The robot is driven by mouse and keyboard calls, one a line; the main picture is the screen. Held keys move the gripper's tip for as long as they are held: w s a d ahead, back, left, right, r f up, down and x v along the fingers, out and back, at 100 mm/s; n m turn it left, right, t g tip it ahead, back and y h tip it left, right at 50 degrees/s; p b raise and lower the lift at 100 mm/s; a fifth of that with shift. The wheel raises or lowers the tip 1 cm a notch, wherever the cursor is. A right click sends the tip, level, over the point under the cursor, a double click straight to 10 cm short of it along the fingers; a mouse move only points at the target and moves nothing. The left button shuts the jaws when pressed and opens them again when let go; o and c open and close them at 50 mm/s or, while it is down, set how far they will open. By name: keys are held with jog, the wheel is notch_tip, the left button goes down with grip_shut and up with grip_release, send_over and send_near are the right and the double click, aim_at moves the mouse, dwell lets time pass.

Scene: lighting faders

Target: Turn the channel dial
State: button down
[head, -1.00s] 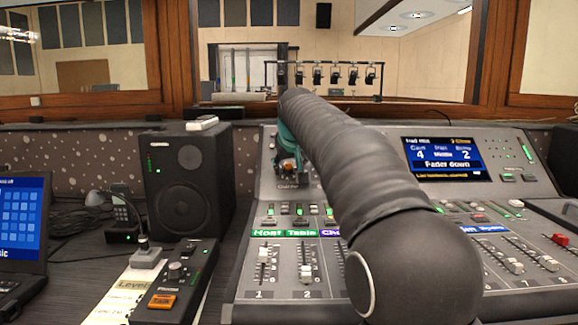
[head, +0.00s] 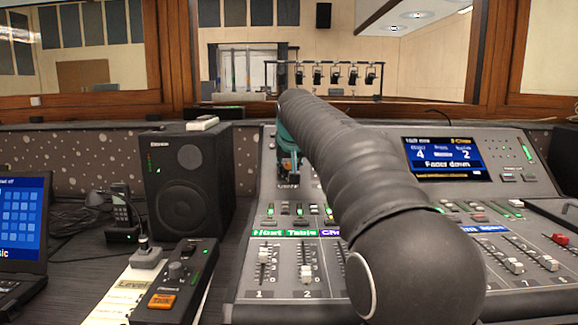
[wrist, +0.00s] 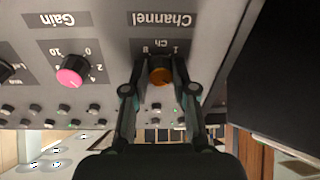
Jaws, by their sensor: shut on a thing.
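The channel dial (wrist: 160,70) is a small orange-brown knob under the printed word "Channel", which appears upside down in the wrist view. My gripper (wrist: 160,68) has one finger on each side of the dial and is shut on it. The dial is still seated on the grey panel. In the head view my arm runs to the console's raised back panel, and the dial and fingertips are hidden or too small to make out.
A pink-capped Gain knob (wrist: 72,72) sits beside the dial. The mixing console (head: 250,285) has faders and a lit screen (head: 445,158). A black speaker (head: 188,183), a small control box (head: 175,285) and a laptop (head: 25,235) stand to the left.

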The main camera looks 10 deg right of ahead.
jog(key=m, duration=0.5)
jog(key=shift+m+h, duration=0.3)
jog(key=m, duration=0.5)
jog(key=shift+a+m+h, duration=0.15)
jog(key=shift+m+h, duration=0.15)
jog(key=m, duration=0.5)
jog(key=shift+m, duration=0.4)
jog(key=m, duration=0.5)
jog(key=shift+w+g+h, duration=0.1)
jog(key=shift+g+h, duration=0.2)
jog(key=shift+g, duration=0.1)
jog(key=shift+m, duration=0.4)
jog(key=c, duration=0.9)
grip_release()
jog(key=shift+r, duration=0.1)
